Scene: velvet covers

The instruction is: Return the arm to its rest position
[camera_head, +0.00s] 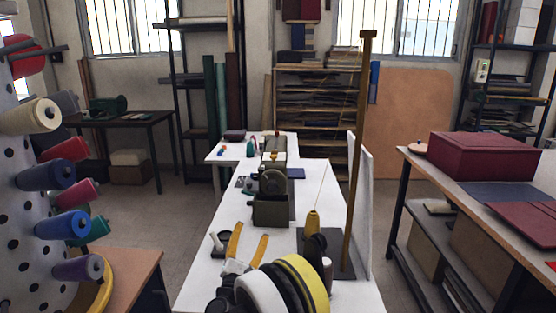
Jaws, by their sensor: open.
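My gripper (250,231) is at the bottom middle of the head view, over the near part of a long white table (205,280). Its two orange fingers are spread apart and point away from me, with nothing seen between them. My arm, with its white, black and yellow rings, fills the bottom edge right of the gripper and hides part of the table.
A dark box-like device (271,212) is ahead. A spool pegboard (20,215) stands left; a table with a maroon box (490,157) stands right.

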